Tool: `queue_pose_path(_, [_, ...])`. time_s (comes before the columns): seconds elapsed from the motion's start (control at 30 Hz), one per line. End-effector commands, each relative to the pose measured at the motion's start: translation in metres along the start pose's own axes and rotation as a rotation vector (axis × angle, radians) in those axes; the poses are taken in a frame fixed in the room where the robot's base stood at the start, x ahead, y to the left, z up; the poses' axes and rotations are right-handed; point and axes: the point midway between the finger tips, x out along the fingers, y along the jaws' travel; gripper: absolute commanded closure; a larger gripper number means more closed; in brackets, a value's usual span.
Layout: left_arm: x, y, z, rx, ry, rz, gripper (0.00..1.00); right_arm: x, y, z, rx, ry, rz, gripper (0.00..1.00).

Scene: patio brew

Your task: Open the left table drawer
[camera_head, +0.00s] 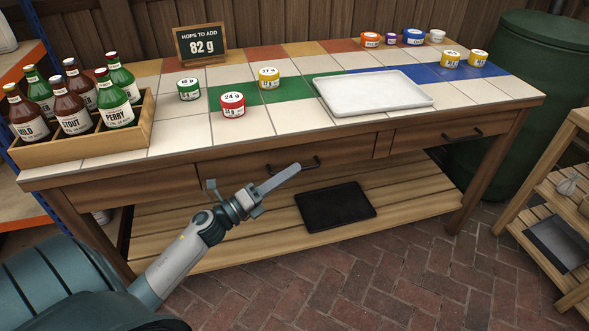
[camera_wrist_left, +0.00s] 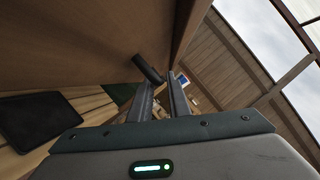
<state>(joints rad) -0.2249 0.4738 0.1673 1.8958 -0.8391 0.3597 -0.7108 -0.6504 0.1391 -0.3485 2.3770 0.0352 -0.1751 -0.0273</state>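The left table drawer (camera_head: 235,172) is a wide wooden front under the tiled tabletop, and it looks flush with the frame. Its dark bar handle (camera_head: 312,161) is partly hidden behind my left gripper (camera_head: 292,172), whose fingers point at it from the front left. In the left wrist view the handle (camera_wrist_left: 147,68) is a dark bar just beyond the fingertips. There, my left gripper (camera_wrist_left: 160,84) shows a gap between its two fingers, with nothing clearly held. Whether the fingers touch the handle cannot be told. My right gripper is out of view.
The right drawer (camera_head: 440,138) is shut. A dark tray (camera_head: 335,207) lies on the lower shelf. On top are a bottle crate (camera_head: 75,150), several jars, a white tray (camera_head: 370,92) and a sign (camera_head: 201,45). A small shelf (camera_head: 540,195) stands at the right. Brick floor (camera_head: 400,275) in front is clear.

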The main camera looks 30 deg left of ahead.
Motion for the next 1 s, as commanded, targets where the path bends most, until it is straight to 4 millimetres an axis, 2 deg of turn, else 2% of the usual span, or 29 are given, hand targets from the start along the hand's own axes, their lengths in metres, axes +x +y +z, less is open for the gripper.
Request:
queue_pose_path(0.2, [0.018,0.000,0.000,0.001,0.000,-0.001,0.84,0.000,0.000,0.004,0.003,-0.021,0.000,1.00])
queue_pose_path(0.57, [0.020,0.000,0.000,0.000,-0.001,0.000,0.84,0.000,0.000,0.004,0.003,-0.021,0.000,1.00])
queue_pose_path(0.63, [0.020,0.000,0.000,0.000,-0.001,0.000,1.00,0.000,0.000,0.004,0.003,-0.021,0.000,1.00])
queue_pose_path(1.0, [0.020,0.000,0.000,0.000,0.000,0.000,1.00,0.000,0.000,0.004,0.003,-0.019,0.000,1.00])
